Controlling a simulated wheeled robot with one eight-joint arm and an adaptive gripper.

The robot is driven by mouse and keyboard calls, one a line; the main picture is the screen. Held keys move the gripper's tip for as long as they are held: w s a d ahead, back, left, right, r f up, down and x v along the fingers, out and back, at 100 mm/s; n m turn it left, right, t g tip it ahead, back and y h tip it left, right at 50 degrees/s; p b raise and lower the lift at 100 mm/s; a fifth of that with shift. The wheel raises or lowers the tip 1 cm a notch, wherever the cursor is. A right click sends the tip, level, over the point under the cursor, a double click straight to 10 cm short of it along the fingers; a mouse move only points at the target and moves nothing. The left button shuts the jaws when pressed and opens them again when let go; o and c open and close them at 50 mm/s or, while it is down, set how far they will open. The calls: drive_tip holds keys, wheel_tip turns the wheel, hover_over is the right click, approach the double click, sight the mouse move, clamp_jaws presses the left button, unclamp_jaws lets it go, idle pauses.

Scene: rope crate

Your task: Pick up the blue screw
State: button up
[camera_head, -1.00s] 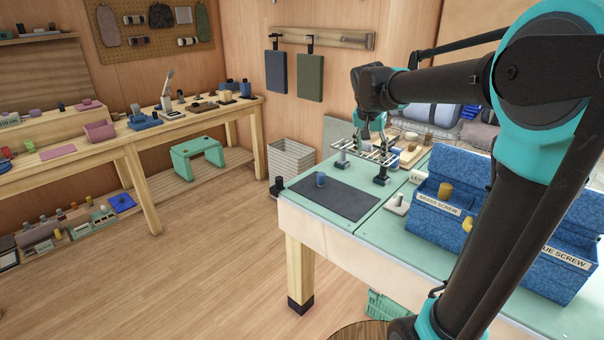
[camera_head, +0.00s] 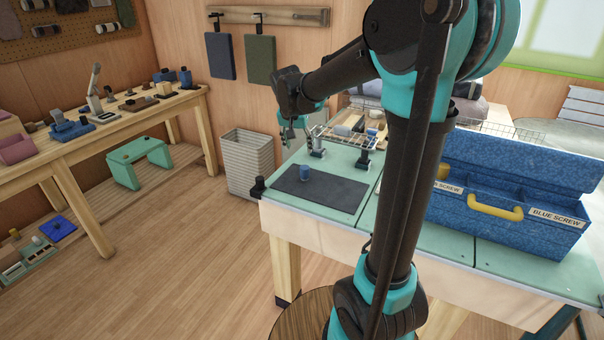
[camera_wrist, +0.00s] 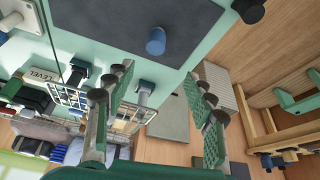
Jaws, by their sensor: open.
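The blue screw (camera_head: 304,173), a small blue cylinder, stands on the dark mat (camera_head: 330,191) at the left part of the green-topped workbench (camera_head: 375,206). It also shows in the wrist view (camera_wrist: 156,42), near the upper middle, on the mat's edge area. My gripper (camera_head: 291,132) is above the far left side of the bench, beyond the screw and apart from it. In the wrist view my gripper (camera_wrist: 157,76) has its two green-padded fingers spread, with nothing held between them.
A blue crate (camera_head: 560,240) with a yellow handle and a "BLUE SCREW" label stands at the right. A wire rack (camera_head: 340,139) stands behind the mat. A woven bin (camera_head: 248,165) is on the floor left of the bench. My arm hides part of the bench.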

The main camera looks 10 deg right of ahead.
sight(305, 167)
drive_tip(key=x, duration=0.7)
drive_tip(key=shift+w+d+f, duration=0.15)
drive_tip(key=shift+f, duration=0.2)
drive_tip(key=shift+s+d+x, duration=0.15)
drive_tip(key=shift+d+x, duration=0.05)
drive_tip(key=shift+x, duration=1.15)
drive_tip(key=shift+s+d+x, duration=0.15)
drive_tip(key=shift+x, duration=1.2)
clamp_jaws()
